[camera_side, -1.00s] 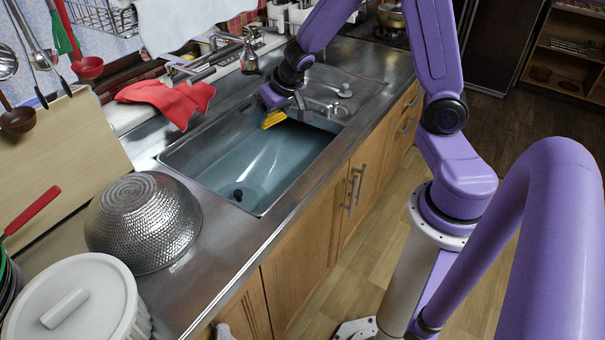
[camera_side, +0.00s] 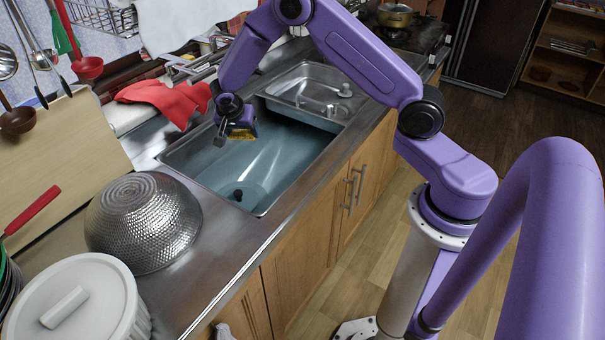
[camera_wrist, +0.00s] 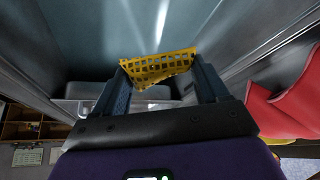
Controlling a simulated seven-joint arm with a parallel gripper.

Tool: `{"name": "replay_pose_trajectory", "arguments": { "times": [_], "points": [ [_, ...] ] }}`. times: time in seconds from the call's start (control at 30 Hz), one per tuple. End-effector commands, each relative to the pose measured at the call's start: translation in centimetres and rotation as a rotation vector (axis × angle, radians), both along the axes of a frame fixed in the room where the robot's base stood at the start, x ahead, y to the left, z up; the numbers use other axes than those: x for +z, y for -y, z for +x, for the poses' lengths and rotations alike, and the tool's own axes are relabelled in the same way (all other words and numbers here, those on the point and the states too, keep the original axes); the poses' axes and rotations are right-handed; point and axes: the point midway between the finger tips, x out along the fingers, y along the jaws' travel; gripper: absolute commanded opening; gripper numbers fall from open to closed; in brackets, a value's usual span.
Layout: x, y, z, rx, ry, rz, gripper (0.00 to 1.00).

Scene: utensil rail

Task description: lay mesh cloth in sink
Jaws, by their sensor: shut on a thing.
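A yellow mesh cloth (camera_wrist: 158,67) is pinched between the two fingertips of my gripper (camera_wrist: 160,75) in the wrist view. In the side view my gripper (camera_side: 232,135) is over the left back part of the sink (camera_side: 262,162), and only a small bit of the yellow mesh cloth (camera_side: 243,133) shows beside it. The cloth is held up, with the basin's grey-blue surface behind it in the wrist view. How far it is above the sink floor I cannot tell. The sink basin is otherwise bare apart from a dark drain plug (camera_side: 238,195).
A red cloth (camera_side: 165,97) lies on the back ledge, close to my gripper, and shows at the right of the wrist view (camera_wrist: 290,105). An upturned metal colander (camera_side: 143,222) stands left of the sink. A smaller basin (camera_side: 308,90) with a tap adjoins on the right.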

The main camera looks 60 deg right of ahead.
Motion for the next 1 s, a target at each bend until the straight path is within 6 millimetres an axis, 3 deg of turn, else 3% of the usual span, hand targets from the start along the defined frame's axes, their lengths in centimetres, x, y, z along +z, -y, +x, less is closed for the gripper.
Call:
{"name": "replay_pose_trajectory", "arguments": {
  "times": [0.1,0.4,1.0],
  "points": [
    [-2.8,0.5,1.0,-0.197,-0.001,-0.003,0.45],
    [-7.8,1.3,2.2,-0.620,0.010,-0.013,0.45],
    [-13.7,1.1,2.5,-1.173,0.003,-0.015,0.45]
  ]
}}
